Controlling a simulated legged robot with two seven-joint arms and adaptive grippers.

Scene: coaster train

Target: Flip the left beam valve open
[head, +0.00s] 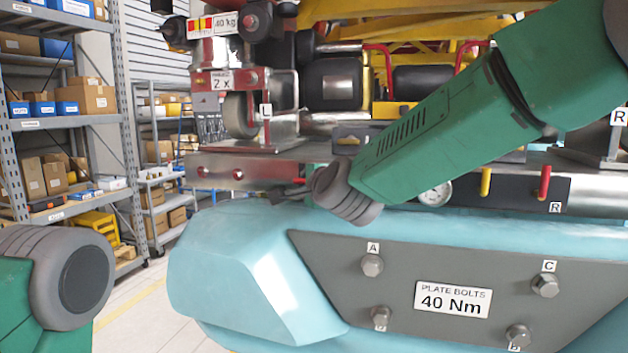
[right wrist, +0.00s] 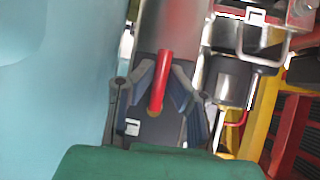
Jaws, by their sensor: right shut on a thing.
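In the right wrist view a red valve handle (right wrist: 162,78) stands between the two fingers of my right gripper (right wrist: 164,88), which is shut on it. In the head view the forearm crosses from the upper right, and the right gripper (head: 290,192) shows only as a dark bit beside the wrist, at the steel beam (head: 215,172). The left valve's handle is hidden there behind my arm. A red handle (head: 545,182) and a yellow one (head: 486,181) at the tag R are free. Of my left arm only a link shows; its gripper is out of view.
A light blue body with a grey bolt plate (head: 330,262) lies below the beam. A gauge (head: 436,194) sits right of my wrist. A wheel (head: 240,115) and red-handled parts stand above the beam. Shelves (head: 60,122) with boxes are at left, beyond open floor.

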